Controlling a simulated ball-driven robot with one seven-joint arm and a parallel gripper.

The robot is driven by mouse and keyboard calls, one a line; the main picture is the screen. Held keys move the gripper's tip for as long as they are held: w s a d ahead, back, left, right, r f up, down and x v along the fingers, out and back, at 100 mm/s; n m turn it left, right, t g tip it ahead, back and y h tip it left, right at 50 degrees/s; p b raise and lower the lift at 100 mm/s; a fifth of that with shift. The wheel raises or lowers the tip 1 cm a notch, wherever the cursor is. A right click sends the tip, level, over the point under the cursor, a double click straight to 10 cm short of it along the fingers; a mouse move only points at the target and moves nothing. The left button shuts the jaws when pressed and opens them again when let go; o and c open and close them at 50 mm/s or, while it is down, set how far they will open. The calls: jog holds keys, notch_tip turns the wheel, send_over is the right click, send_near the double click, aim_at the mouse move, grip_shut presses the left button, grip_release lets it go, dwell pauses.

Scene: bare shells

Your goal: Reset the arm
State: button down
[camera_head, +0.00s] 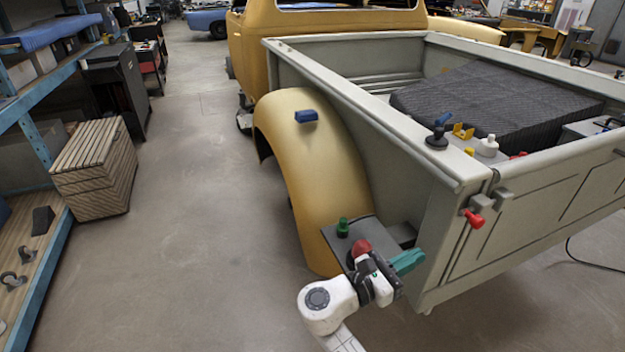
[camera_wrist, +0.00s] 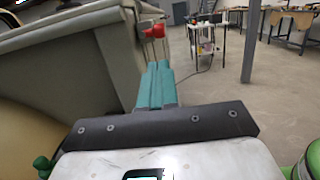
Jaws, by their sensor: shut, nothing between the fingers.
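My gripper (camera_head: 418,258) is in the lower middle of the head view, its teal fingers pointing right near the rear corner of a pickup truck (camera_head: 405,200). The fingers are closed together with nothing between them. In the wrist view the shut teal fingers (camera_wrist: 157,68) point away from the camera, beside the truck's grey side (camera_wrist: 65,60). My white arm reaches up from the bottom edge of the head view. Most of the arm is out of frame.
A red-handled item (camera_head: 474,218) sticks out at the tailgate. Open floor (camera_head: 190,240) lies to the left.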

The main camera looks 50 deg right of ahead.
jog(key=s+a+f+m+t+y, duration=0.25)
jog(key=f+m+t+y, duration=0.2)
jog(key=f, duration=0.25)
jog(key=s+a+f+m+t+y, duration=0.1)
jog(key=a+f+m+t+y, duration=0.25)
jog(key=f+y, duration=0.2)
jog(key=a+f+m+t+y, duration=0.1)
jog(key=a+f+m+y, duration=0.1)
jog(key=a, duration=0.5)
jog(key=a+f+m+t+y, duration=0.1)
jog(key=a+f+m+y, duration=0.1)
jog(key=a+y, duration=0.3)
jog(key=w+a, duration=0.1)
jog(key=a, duration=0.2)
jog(key=shift+m+t, duration=0.3)
jog(key=shift+m, duration=0.1)
